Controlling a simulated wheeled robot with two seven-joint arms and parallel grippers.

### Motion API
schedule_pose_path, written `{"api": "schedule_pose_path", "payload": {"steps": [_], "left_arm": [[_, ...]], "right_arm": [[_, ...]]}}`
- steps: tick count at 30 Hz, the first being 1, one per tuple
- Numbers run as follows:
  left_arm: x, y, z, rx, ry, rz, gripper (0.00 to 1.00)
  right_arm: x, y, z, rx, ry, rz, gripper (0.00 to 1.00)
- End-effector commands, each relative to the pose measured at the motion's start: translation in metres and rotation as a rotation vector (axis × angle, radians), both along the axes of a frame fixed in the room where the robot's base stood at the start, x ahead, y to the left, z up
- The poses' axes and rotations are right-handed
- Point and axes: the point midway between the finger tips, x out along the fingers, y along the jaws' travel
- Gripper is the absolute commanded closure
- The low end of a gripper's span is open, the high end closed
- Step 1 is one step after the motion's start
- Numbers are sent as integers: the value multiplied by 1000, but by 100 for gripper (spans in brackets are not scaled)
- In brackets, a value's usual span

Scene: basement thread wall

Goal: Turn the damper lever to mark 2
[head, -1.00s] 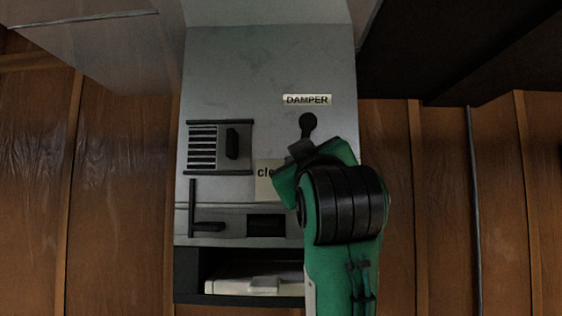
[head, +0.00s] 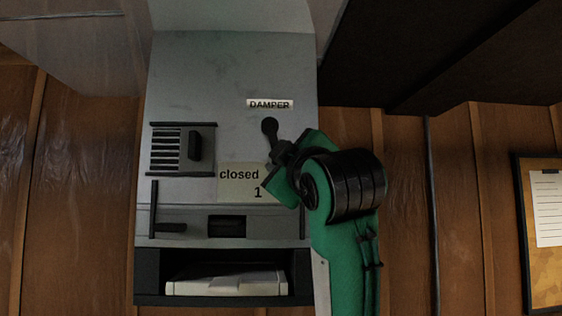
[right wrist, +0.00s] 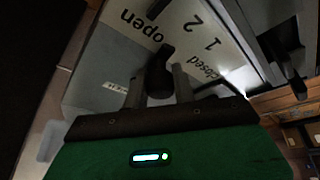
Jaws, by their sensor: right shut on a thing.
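The damper lever (head: 269,127) is dark with a round knob, just below the DAMPER label (head: 270,104) on the grey metal panel. It slants down and right into my right gripper (head: 280,158), which is shut on it. The right wrist view shows the lever (right wrist: 159,78) between the two fingers of the gripper (right wrist: 159,90). The scale plate (head: 238,181) reads "closed" and "1" in the head view; my arm hides the rest. In the right wrist view the scale (right wrist: 203,37) reads open, 2, 1, closed. The exact mark the lever points at is unclear. My left gripper is not in view.
Left of the scale are a slotted vent with a dark slider (head: 195,147) and an L-shaped dark bar (head: 155,212). An open compartment below holds a pale item (head: 228,281). A cork board (head: 544,230) hangs on the wooden wall at right. A dark overhang is above right.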

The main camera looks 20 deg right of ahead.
Motion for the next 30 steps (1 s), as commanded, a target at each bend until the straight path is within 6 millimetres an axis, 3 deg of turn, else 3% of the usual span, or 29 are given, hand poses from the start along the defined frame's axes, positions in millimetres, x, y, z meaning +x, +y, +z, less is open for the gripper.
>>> {"api": "schedule_pose_path", "payload": {"steps": [5, 6, 9, 20, 25, 30], "left_arm": [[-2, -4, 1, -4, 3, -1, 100], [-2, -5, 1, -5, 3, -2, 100], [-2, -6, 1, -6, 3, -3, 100], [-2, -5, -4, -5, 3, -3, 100], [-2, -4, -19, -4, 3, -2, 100], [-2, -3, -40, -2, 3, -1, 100]], "right_arm": [[-1, -2, 4, 5, -9, -3, 100], [-1, -2, 5, 5, -9, -3, 70], [-1, -2, 4, 5, -9, -2, 51], [-5, -1, 0, 3, -5, 0, 51], [-27, 0, -10, 3, -9, -1, 51], [-63, 1, -21, 2, -11, 0, 51]]}}
